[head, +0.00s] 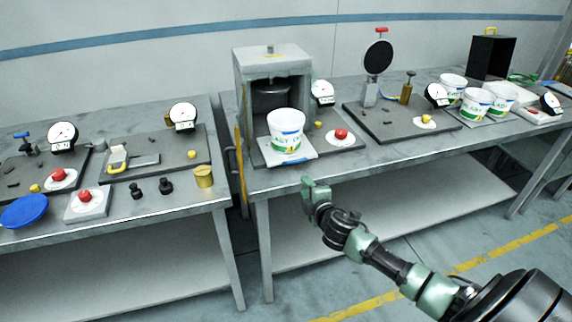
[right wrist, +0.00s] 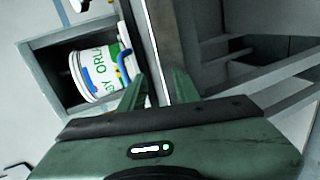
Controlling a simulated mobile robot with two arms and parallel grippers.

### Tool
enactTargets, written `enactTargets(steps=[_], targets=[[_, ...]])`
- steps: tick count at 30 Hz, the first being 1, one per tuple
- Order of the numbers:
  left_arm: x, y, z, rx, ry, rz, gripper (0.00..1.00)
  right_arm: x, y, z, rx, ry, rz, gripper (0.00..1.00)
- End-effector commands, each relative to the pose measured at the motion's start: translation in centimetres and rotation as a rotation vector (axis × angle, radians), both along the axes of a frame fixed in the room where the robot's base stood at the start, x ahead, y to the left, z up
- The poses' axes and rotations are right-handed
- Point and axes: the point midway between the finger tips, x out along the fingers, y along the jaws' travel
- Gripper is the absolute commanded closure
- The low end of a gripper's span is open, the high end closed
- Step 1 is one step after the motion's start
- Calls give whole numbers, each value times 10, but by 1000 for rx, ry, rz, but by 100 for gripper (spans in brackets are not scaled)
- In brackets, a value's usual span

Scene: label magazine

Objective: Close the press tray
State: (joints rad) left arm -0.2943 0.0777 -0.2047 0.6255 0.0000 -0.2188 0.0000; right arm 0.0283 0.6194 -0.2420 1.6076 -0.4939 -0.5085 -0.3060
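The press (head: 243,80) is a grey metal box, open at the front, with a dark round ram inside. Its light tray (head: 272,159) is out in front of the opening. A white bucket (head: 286,120) with green and blue print stands upright on the tray; it also shows in the right wrist view (right wrist: 92,78). A blue bar, perhaps the tray's handle, shows by the bucket in the right wrist view (right wrist: 124,66). My right gripper (head: 311,184) is in front of the bench edge, below and right of the tray. Its fingers are apart and empty. My left gripper is out of view.
Right of the press are a gauge (head: 322,92) and a red button (head: 341,133). Several buckets stand farther right. The left bench holds gauges, a blue disc (head: 24,211) and a brass cylinder (head: 204,177). The bench edge runs close behind my right gripper; the floor before it is open.

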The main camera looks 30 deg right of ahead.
Motion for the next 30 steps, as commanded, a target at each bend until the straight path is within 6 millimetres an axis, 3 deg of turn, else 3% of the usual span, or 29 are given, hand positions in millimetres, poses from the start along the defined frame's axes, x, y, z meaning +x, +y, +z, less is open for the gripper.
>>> enactTargets(steps=[3, 9, 14, 24, 30], targets=[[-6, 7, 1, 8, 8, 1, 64, 7, 1, 28, -46, -38, 17, 68], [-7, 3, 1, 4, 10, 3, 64, 14, 3, 55, -92, -77, 34, 68], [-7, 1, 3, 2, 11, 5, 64, 27, 0, 55, -93, -80, 32, 68], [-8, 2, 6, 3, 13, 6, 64, 72, -11, 44, -91, -79, 33, 68], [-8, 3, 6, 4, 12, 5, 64, 85, -14, 41, -90, -78, 33, 68]])
